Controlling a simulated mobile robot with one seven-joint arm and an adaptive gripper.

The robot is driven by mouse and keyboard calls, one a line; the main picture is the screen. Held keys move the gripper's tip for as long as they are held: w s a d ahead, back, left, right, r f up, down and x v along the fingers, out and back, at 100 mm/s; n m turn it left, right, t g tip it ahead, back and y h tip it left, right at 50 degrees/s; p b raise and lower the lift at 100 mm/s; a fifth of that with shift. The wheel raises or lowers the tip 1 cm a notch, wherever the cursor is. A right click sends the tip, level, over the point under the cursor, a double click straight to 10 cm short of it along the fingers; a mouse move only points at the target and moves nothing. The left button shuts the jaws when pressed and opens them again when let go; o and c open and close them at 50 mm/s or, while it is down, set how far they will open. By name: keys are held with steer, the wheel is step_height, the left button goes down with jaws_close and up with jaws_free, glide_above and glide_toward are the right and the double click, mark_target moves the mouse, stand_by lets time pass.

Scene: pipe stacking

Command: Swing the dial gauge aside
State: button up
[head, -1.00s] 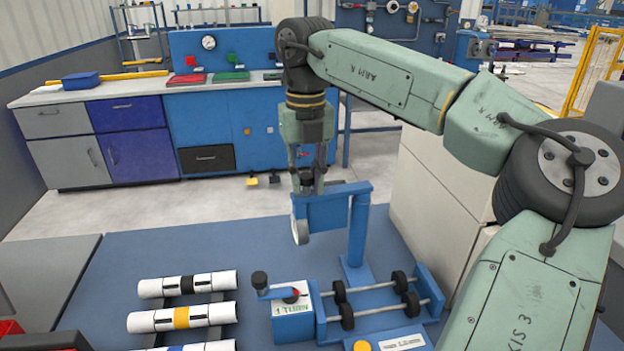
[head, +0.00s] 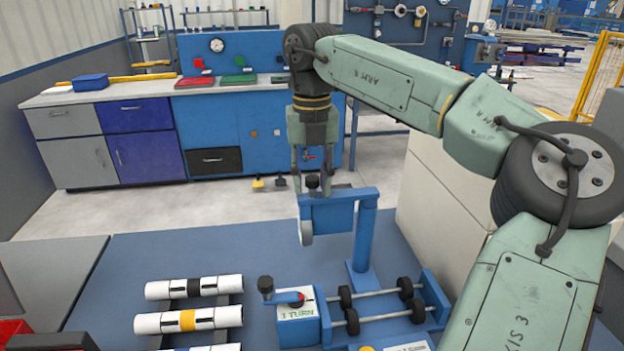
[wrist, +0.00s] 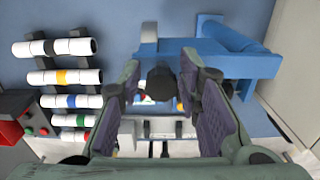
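The dial gauge (head: 306,232) is a pale disc hanging at the left end of a blue swing arm (head: 338,213) on a blue post (head: 362,245). It also shows in the wrist view (wrist: 149,36), beside the blue arm (wrist: 235,64). A black knob (wrist: 160,83) stands up near the arm's gauge end. My gripper (head: 312,188) points down over that end. In the wrist view its fingers (wrist: 158,80) stand open on either side of the knob, with gaps visible. The gauge's face is hidden.
Below the gauge is a blue roller stand (head: 380,318) with black wheels and a crank box (head: 297,312). Several white pipes with coloured bands, one with a black band (head: 194,287), lie on a rack at left. A pale cabinet (head: 440,215) stands right of the post.

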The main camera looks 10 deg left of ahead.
steer(key=shift+o, duration=0.8)
step_height(320, 180, up, 8)
steer(key=shift+f, duration=0.25)
steer(key=shift+s+f, duration=0.1)
